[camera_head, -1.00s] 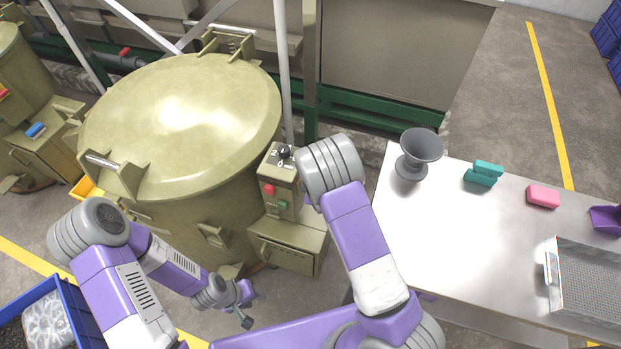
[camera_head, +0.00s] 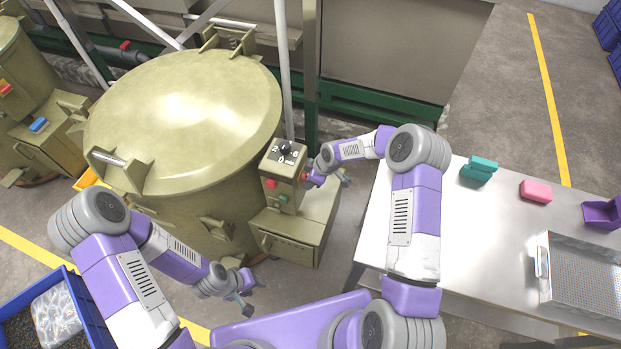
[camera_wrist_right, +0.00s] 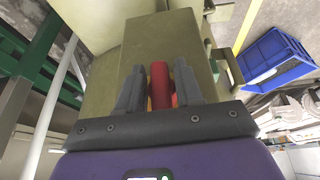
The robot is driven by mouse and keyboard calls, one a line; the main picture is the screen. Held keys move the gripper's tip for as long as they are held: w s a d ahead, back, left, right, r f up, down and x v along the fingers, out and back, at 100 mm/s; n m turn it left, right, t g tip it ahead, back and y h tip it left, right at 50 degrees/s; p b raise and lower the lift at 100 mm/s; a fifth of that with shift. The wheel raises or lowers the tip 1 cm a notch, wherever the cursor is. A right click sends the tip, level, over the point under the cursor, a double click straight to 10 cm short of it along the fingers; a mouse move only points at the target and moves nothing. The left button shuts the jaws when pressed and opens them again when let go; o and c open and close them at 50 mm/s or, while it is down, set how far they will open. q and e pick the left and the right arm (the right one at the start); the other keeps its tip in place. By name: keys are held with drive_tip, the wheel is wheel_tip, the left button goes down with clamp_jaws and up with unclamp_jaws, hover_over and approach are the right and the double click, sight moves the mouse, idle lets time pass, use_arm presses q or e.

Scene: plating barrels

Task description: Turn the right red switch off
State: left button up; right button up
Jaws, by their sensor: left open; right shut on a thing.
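The control box (camera_head: 283,180) stands beside the big olive barrel. A red switch (camera_head: 305,177) juts from its right side, mostly hidden by my right gripper (camera_head: 314,178). In the right wrist view this red switch (camera_wrist_right: 160,84) stands between the two grey fingers, and the right gripper (camera_wrist_right: 160,88) is shut on it. Whether the switch is on or off I cannot tell. A red button (camera_head: 271,184) and a green button (camera_head: 284,198) are on the box's front, below a black knob (camera_head: 286,148). My left gripper (camera_head: 247,297) is open and empty, low in front of the barrel.
The barrel (camera_head: 185,120) fills the left middle. A metal table (camera_head: 400,230) at right bears a teal thing (camera_head: 479,169), a pink block (camera_head: 536,191) and a perforated tray (camera_head: 543,262). A blue crate (camera_head: 90,310) stands lower left. A pale post (camera_head: 283,70) rises behind the control box.

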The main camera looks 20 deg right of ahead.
idle(0.6)
drive_tip(key=o, duration=0.9)
drive_tip(key=shift+o, duration=0.2)
drive_tip(key=shift+r, duration=0.1)
drive_tip(key=p+v, duration=0.1)
drive_tip(key=v, duration=0.6)
drive_tip(key=shift+r, duration=0.15)
drive_tip(key=shift+w+d, duration=0.1)
drive_tip(key=shift+d, duration=0.05)
